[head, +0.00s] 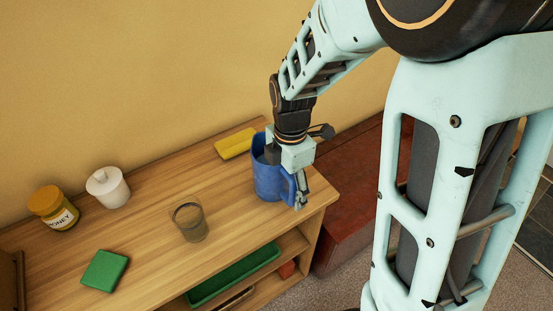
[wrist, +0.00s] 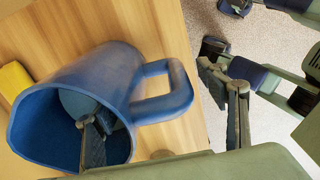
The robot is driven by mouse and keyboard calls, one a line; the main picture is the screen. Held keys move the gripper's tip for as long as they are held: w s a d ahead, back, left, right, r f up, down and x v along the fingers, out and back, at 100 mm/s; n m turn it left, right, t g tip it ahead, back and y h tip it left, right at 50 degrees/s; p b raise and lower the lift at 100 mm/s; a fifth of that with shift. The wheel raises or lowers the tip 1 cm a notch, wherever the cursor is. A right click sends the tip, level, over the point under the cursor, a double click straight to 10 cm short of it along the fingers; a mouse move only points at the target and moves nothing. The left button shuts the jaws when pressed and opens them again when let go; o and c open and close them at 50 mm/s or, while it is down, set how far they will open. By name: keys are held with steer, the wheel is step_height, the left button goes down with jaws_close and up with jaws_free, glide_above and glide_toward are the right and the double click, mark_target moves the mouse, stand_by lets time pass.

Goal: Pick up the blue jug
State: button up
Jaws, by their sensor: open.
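The blue jug (head: 268,183) stands upright near the right end of the wooden shelf unit's top. In the wrist view the jug (wrist: 115,68) shows its open mouth at lower left and its handle at right. My gripper (head: 286,178) is at the jug from above. In the wrist view my gripper (wrist: 166,125) is open, with one finger inside the jug's mouth and the other outside, beyond the handle. The handle and the jug's wall lie between the fingers. I cannot tell whether either finger touches the jug. The inner fingertip is hidden in the head view.
A yellow block (head: 235,143) lies behind the jug near the wall. A glass (head: 189,223), a white lidded pot (head: 108,188), a honey jar (head: 53,208) and a green block (head: 104,270) are to the left. A green tray (head: 235,275) sits on the shelf below. A reddish chest (head: 350,185) stands at right.

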steer(key=shift+f, duration=1.45)
steer(key=shift+c, duration=0.6)
jaws_close()
steer(key=shift+w+r, duration=0.1)
steer(key=shift+w, duration=0.05)
